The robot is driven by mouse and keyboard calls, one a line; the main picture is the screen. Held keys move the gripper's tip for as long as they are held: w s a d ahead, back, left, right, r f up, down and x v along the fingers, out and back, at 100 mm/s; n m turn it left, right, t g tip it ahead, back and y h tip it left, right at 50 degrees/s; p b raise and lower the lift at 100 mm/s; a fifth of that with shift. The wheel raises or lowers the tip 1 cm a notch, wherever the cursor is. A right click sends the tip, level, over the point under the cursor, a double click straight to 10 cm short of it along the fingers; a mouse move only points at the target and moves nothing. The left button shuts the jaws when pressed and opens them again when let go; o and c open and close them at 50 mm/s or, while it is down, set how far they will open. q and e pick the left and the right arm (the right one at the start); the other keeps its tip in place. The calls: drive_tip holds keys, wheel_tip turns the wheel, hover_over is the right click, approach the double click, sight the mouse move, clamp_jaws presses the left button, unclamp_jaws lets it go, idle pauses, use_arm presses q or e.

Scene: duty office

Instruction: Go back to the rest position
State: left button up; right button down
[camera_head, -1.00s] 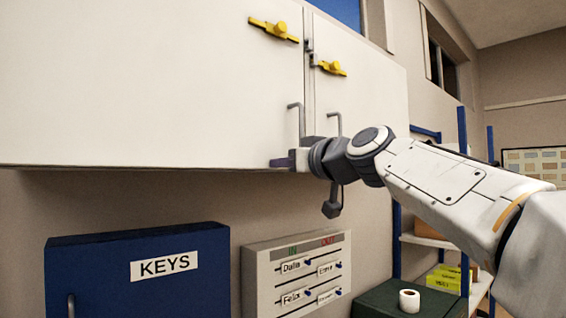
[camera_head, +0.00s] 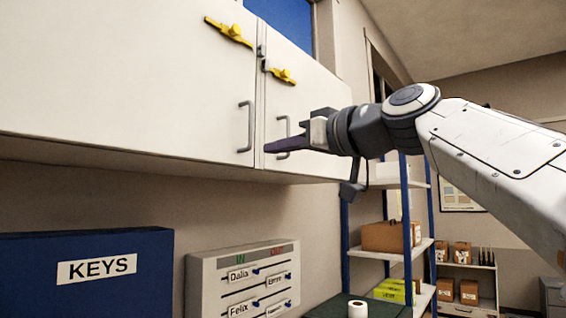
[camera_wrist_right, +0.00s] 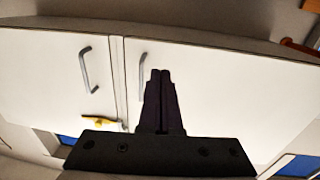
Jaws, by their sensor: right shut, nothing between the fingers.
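My right gripper (camera_head: 272,146) is shut and empty. In the head view it points left in front of the right door of the white wall cabinet (camera_head: 130,80), and its fingers overlap the right door's handle (camera_head: 284,138). I cannot tell from the head view how far it is from the door. In the right wrist view the shut fingers (camera_wrist_right: 160,75) show in front of the right door, beside its handle (camera_wrist_right: 142,78). The left door's handle (camera_head: 246,126) is clear of the gripper. Both doors look closed. My left gripper is not in view.
Yellow latches (camera_head: 228,31) sit on the cabinet doors. Below are a blue KEYS box (camera_head: 40,270) and an in/out board (camera_head: 215,285). A white roll (camera_head: 357,309) stands on a dark green surface. A blue-posted shelf (camera_head: 407,245) holds boxes at the right.

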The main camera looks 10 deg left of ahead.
drive_tip(key=s+a+f+m+g+h, duration=0.1)
drive_tip(key=s+f+m+g+h, duration=0.15)
drive_tip(key=f, duration=1.35)
drive_tip(key=s+f+m+g+h, duration=0.1)
drive_tip(key=s+f+g+h, duration=0.25)
drive_tip(key=f, duration=1.25)
drive_tip(key=s+d+f+g+h, duration=0.2)
drive_tip(key=s+d+f+h, duration=0.1)
drive_tip(key=s+d+f, duration=0.4)
drive_tip(key=s+d+f+g+h, duration=0.2)
drive_tip(key=s+d+f+h, duration=0.2)
drive_tip(key=s+f, duration=0.8)
wheel_tip(320, 180, down, 7)
drive_tip(key=d, duration=0.2)
drive_tip(key=shift+s+d+g, duration=0.4)
